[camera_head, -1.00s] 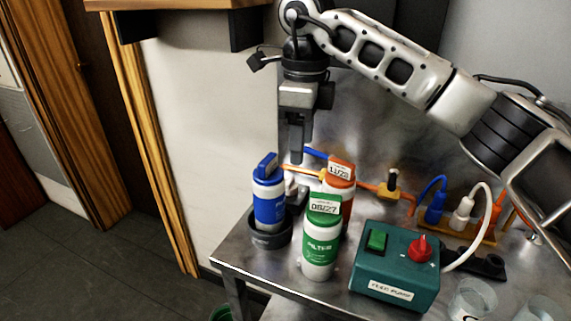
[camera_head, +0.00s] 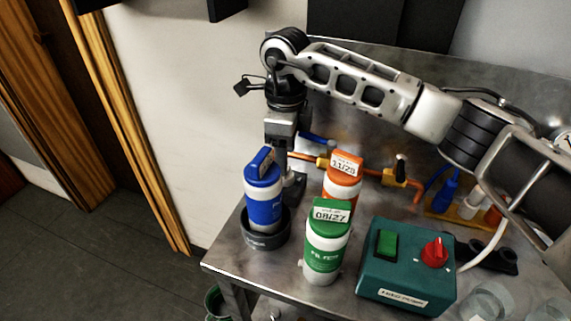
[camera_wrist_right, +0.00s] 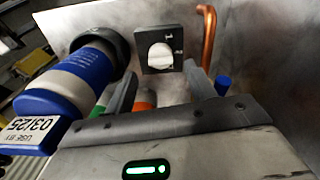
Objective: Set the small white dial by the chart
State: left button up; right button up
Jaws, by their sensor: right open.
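The small white dial (camera_wrist_right: 160,55) sits on a dark square plate with marks beside it, seen in the right wrist view. I cannot read its setting surely. In the head view I cannot make the dial out behind the blue bottle. My right gripper (camera_wrist_right: 160,88) is open, with one finger on each side below the dial plate in the wrist view; nothing is between the fingers at the dial. In the head view the right gripper (camera_head: 280,145) points down behind the blue-and-white bottle (camera_head: 264,205), its tips hidden. No chart shows. My left gripper is not in view.
The blue bottle stands in a dark round holder (camera_head: 264,240). Green (camera_head: 327,252) and orange (camera_head: 343,177) capped bottles stand close by. A teal box (camera_head: 405,262) with a red knob is on the metal table's right. An orange pipe (camera_wrist_right: 206,40) rises right of the dial.

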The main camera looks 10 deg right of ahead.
jog(key=shift+f, duration=2.4)
jog(key=c, duration=1)
jog(key=shift+o, duration=0.2)
jog(key=shift+w, duration=0.1)
